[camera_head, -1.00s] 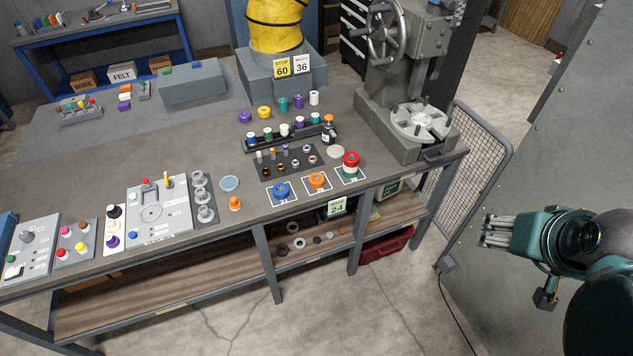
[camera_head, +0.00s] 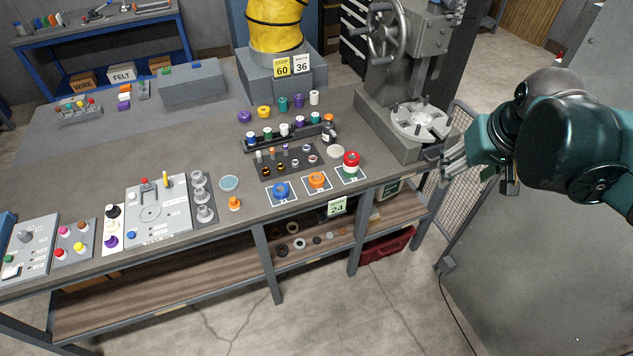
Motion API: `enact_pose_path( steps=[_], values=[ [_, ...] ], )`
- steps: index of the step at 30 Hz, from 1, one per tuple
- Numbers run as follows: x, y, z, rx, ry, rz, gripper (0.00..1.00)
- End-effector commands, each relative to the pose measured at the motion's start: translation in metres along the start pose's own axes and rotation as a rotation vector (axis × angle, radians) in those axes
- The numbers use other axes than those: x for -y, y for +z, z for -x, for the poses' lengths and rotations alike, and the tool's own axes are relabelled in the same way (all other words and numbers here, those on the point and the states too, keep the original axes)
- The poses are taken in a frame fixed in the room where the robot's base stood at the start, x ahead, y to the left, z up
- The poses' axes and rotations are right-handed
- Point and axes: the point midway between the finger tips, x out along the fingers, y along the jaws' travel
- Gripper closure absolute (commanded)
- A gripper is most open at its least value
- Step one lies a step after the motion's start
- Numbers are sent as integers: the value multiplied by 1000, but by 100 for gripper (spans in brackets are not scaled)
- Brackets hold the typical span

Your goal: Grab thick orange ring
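A thick orange ring (camera_head: 317,180) lies on a white-bordered square near the front edge of the grey workbench (camera_head: 170,260). A blue ring (camera_head: 281,190) lies on the square to its left. A stack of red, white and green rings (camera_head: 351,165) stands on the square to its right. My gripper (camera_head: 446,166) is beyond the bench's right front corner, well to the right of the orange ring and apart from it. Its grey fingers point left. I cannot tell how far apart they are, and I see nothing held in them.
A grey press (camera_head: 405,130) stands at the bench's right end, close to my gripper. A rack of small coloured pieces (camera_head: 285,131) stands behind the rings. An orange cone-like piece (camera_head: 235,203) stands to their left. A mesh guard (camera_head: 455,205) is below my gripper.

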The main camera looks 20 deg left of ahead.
Motion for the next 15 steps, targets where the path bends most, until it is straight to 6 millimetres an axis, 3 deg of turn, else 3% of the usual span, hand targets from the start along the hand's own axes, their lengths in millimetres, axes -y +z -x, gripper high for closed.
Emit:
enact_pose_path(
  steps=[15],
  values=[
    [58, -70, -54, 88, -49, 144, 48]
  ],
)
